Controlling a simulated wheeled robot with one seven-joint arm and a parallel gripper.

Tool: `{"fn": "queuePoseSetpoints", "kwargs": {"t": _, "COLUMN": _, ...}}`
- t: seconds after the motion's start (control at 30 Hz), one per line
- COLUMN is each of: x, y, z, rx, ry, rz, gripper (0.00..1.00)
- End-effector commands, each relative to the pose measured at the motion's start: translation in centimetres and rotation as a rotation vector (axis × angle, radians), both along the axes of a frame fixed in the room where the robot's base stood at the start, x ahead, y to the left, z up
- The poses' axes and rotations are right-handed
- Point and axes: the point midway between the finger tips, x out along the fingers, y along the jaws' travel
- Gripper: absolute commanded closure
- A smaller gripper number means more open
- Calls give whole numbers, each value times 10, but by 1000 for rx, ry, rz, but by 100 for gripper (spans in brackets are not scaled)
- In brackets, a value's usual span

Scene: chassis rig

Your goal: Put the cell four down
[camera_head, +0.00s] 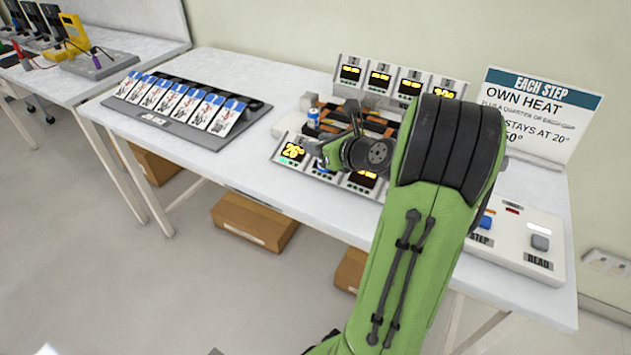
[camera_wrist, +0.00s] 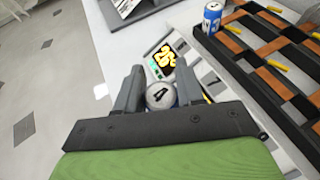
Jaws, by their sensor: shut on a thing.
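Cell four (camera_wrist: 161,95) shows its silver top with a black 4 between the fingers in the wrist view. My gripper (camera_wrist: 158,85) is shut on it, seen from above. In the head view my gripper (camera_head: 325,160) is over the front of the rig, near the lit display reading about 26; my arm partly hides it. A blue cell with a silver top (camera_wrist: 212,16) stands upright at the corner of the rig's brown and black bed (camera_wrist: 265,45). It also shows in the head view (camera_head: 313,119). Whether cell four touches a surface below, I cannot tell.
A display (camera_wrist: 163,60) is lit just beyond my fingers. A rack of several white cards (camera_head: 185,103) stands at the table's left. A sign (camera_head: 535,110) stands behind, and a panel with STEP and READ buttons (camera_head: 520,238) is at right. The table's front left is clear.

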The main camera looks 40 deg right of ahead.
Motion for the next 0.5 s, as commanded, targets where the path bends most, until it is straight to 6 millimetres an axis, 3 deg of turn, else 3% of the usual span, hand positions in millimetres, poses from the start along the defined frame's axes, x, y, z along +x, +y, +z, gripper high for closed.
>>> {"fn": "queuePoseSetpoints", "kwargs": {"t": 0.03, "x": 0, "y": 0, "z": -15, "rx": 3, "ry": 0, "rz": 1, "gripper": 97}}
{"fn": "queuePoseSetpoints", "kwargs": {"t": 0.23, "x": 0, "y": 0, "z": -54, "rx": 2, "ry": 0, "rz": 0, "gripper": 97}}
{"fn": "queuePoseSetpoints", "kwargs": {"t": 0.5, "x": 0, "y": 0, "z": -55, "rx": -1, "ry": -2, "rz": 0, "gripper": 97}}
